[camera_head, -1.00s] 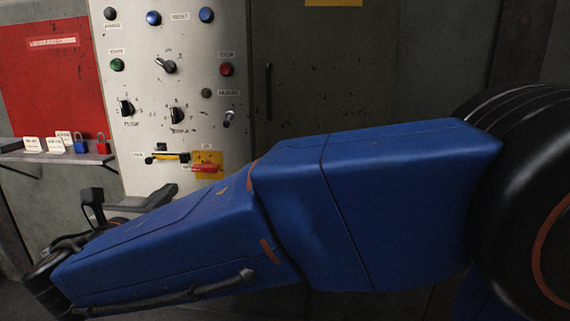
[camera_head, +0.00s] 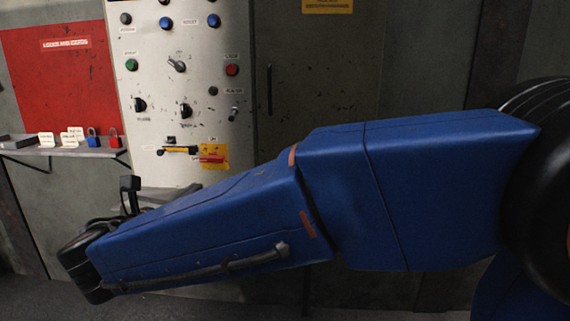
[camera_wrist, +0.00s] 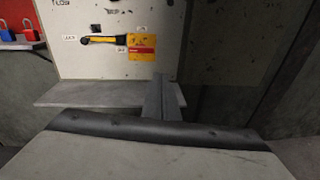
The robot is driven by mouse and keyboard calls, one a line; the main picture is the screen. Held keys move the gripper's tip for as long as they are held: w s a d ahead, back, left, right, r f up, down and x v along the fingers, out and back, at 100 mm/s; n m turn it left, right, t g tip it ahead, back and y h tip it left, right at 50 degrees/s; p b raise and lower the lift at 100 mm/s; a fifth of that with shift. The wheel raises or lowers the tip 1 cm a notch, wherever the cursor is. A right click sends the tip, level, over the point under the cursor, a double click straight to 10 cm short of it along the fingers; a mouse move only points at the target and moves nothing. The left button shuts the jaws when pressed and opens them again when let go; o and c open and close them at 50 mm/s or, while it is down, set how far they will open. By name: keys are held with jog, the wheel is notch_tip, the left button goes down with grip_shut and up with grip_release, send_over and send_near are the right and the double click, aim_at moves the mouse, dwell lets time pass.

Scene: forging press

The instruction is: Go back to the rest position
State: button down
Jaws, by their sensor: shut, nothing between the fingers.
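My gripper (camera_wrist: 159,92) shows in the wrist view as a narrow grey bar pointing away from the camera. Its fingers are together and empty. In the head view my gripper (camera_head: 176,195) is mostly hidden behind my blue arm, low in front of the control panel (camera_head: 203,118). The panel also fills the upper middle of the wrist view (camera_wrist: 178,60). No object is in contact with the fingers as far as I can see.
A shelf (camera_head: 60,151) at left holds blue and red padlocks and white tags. A red board (camera_head: 62,75) hangs above. A grey cabinet door stands right.

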jog(key=w+d+f+m+g+h, duration=0.2)
jog(key=d+m, duration=0.1)
jog(key=d, duration=0.7)
jog(key=w+d+f+m+g+h, duration=0.15)
jog(key=d+m, duration=0.25)
jog(key=d, duration=0.5)
jog(key=s+d+f+m+g, duration=0.2)
jog(key=d+f+m+g, duration=0.15)
jog(key=d, duration=0.55)
jog(key=s+d+f+m+g, duration=0.15)
jog(key=d+m, duration=0.25)
jog(key=d, duration=0.5)
jog(key=s+d+f+m+g+y, duration=0.1)
jog(key=s+d+f+m+y, duration=0.2)
jog(key=s+m, duration=0.6)
jog(key=s+d+f+m+g+y, duration=0.2)
jog(key=s+d+f+m+y, duration=0.1)
jog(key=s+d+f+m, duration=0.5)
jog(key=shift+s+d+f+m, duration=0.15)
jog(key=shift+s+d+m, duration=0.75)
jog(key=shift+s, duration=0.45)
jog(key=shift+w+g, duration=0.1)
jog(key=shift+g, duration=0.25)
